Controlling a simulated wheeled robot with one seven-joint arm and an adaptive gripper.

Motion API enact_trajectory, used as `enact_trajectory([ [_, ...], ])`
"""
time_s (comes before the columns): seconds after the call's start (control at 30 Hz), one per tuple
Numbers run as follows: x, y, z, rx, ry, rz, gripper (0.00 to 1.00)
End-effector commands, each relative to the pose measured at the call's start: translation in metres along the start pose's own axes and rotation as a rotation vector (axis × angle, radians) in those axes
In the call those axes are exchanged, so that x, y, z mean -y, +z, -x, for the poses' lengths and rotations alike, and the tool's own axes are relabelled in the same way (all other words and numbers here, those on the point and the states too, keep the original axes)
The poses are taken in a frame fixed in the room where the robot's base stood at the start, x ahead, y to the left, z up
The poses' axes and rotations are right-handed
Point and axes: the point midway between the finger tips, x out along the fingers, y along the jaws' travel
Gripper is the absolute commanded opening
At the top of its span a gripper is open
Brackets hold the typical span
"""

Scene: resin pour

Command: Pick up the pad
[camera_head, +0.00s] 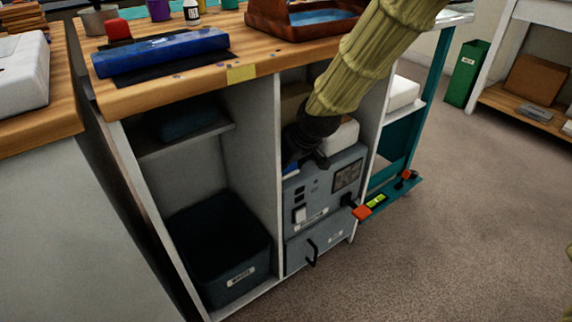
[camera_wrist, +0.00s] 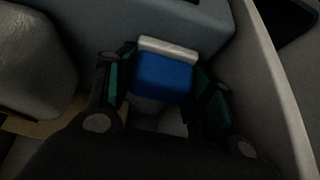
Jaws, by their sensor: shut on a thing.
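The pad (camera_wrist: 164,77) is a small blue block with a pale strip along its far edge, seen in the wrist view. My gripper (camera_wrist: 163,82) has a dark finger with green lining on each side of it and is shut on it. In the head view my gripper (camera_head: 306,158) reaches into the right bay of the shelf unit under the bench. The pad's underside is dark and hard to make out.
The grey-blue machine (camera_head: 330,193) fills the bay, with a pale rounded thing (camera_head: 342,134) behind my gripper. White upright panels (camera_head: 262,140) bound the bay closely. The wooden bench top (camera_head: 165,95) overhangs it. A dark bin (camera_head: 215,235) stands in the left bay. Open floor (camera_head: 470,220) lies right.

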Motion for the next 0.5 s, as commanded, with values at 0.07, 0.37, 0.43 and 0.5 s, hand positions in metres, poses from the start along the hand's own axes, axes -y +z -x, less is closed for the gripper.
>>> enact_trajectory([
  [0.07,0.000,-0.001,0.002,0.000,0.000,0.000,0.29],
  [0.37,0.000,-0.015,0.025,-0.001,0.000,0.000,0.29],
  [0.43,0.000,-0.019,0.033,-0.001,0.001,0.000,0.29],
  [0.5,-0.001,-0.012,0.037,0.002,0.000,-0.001,0.29],
])
